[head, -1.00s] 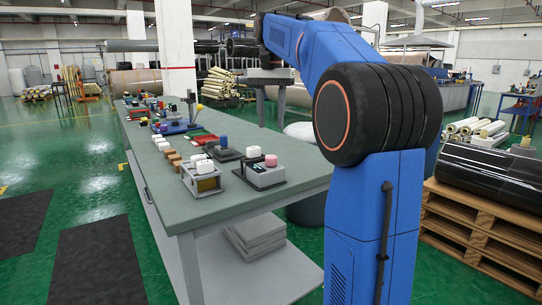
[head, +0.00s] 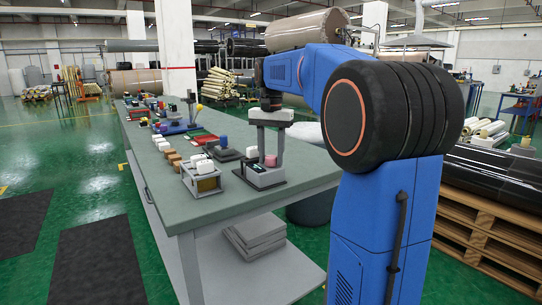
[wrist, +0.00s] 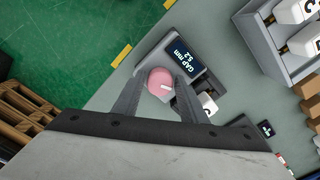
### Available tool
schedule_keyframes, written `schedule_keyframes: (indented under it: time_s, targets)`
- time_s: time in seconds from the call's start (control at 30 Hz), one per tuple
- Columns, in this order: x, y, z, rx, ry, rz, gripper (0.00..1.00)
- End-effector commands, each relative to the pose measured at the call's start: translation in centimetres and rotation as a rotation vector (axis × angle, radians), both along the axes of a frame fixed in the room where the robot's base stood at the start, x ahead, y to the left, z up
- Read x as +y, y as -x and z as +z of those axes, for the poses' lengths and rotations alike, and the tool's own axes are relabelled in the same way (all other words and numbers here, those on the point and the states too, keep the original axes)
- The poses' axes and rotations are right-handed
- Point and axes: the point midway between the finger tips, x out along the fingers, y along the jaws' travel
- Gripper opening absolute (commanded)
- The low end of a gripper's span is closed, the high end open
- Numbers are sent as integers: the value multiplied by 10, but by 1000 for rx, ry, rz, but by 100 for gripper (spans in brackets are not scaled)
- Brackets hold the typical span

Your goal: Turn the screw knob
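The pink round screw knob (head: 270,160) stands on a grey device (head: 264,177) near the front edge of the workbench. In the wrist view the knob (wrist: 160,82) has a white mark on its top, beside a dark display (wrist: 184,57) that reads "GAP mm 5.2". My gripper (head: 271,151) points down over the device, with one finger on each side of the knob. In the wrist view the fingers of my gripper (wrist: 158,86) are apart, with a gap visible at the knob's left. Contact on the right side is hard to tell.
The workbench (head: 240,208) holds a white-topped block holder (head: 201,178) left of the device and a blue-knobbed unit (head: 223,147) behind it. More small items lie farther along. The bench's front right corner is clear.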

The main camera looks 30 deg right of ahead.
Motion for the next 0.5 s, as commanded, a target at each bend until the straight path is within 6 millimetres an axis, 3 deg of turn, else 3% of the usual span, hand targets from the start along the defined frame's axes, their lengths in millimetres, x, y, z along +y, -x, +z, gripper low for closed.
schedule_keyframes:
  time_s: [0.13, 0.27, 0.5]
  targets:
    - [0, 0, 0, 0, 0, 0, 38]
    - [0, 0, 0, 0, 0, 0, 8]
    - [0, 0, 0, 0, 0, 10, 8]
